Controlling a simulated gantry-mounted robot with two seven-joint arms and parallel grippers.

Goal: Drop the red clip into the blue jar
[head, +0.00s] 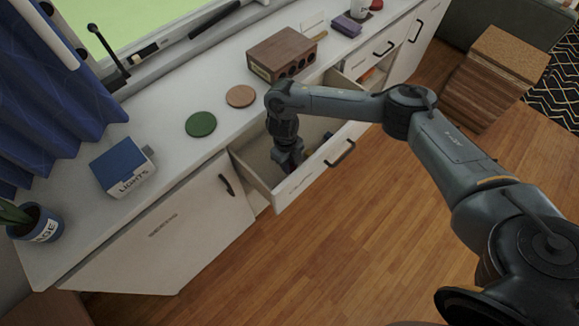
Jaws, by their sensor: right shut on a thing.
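My right gripper (289,165) reaches down into an open white drawer (262,178) under the counter. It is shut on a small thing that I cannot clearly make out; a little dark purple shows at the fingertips. I cannot pick out the red clip for sure. No plain blue jar is clear to me either; a dark blue pot (44,228) with a white label and a green plant stands at the counter's left end. My left gripper is not in view.
On the white counter (160,112) are a blue-topped box marked LIGHTS (122,170), green (201,124) and tan (240,96) discs, and a brown wooden box (286,54). A second drawer (372,78) farther along stands partly open. Wooden steps (490,80) stand right. The floor in front is clear.

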